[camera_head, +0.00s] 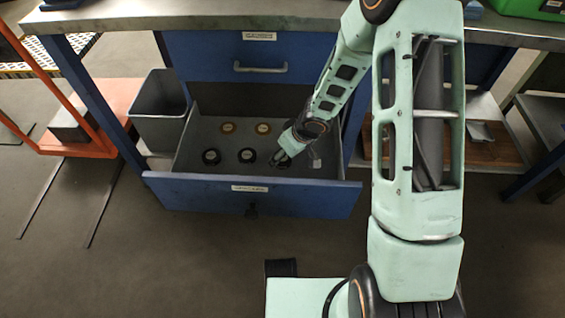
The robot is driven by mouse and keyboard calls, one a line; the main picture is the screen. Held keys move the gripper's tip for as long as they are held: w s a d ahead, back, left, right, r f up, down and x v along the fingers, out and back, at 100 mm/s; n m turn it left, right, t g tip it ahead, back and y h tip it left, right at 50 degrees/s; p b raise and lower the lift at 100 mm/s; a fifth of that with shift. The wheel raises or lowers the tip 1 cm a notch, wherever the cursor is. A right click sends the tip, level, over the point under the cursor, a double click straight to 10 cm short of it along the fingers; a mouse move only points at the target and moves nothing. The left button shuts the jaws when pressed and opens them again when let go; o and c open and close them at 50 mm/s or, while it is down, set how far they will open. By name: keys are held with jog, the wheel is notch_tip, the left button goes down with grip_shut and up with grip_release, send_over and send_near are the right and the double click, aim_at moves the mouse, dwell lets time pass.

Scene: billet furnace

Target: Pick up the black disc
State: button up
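Several small round discs lie on the floor of the open blue drawer (330,198). Two black discs with pale centres are in the front row, one at the left (211,157) and one in the middle (246,156). A third dark round thing (284,165) lies at the right of that row, partly hidden by my gripper (279,160). My gripper is low inside the drawer, pointing down, at or just above that dark thing. Its fingers are too small and covered to tell whether they are open, shut or touching it.
Two yellowish discs lie behind, one left (227,127) and one right (263,128). A small pale object (315,158) stands right of my gripper. The drawer walls surround my gripper, with the closed upper drawer (215,60) above. A grey bin (160,105) stands at the left.

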jog(key=shift+x, duration=0.9)
jog(key=shift+r, duration=0.1)
grip_shut()
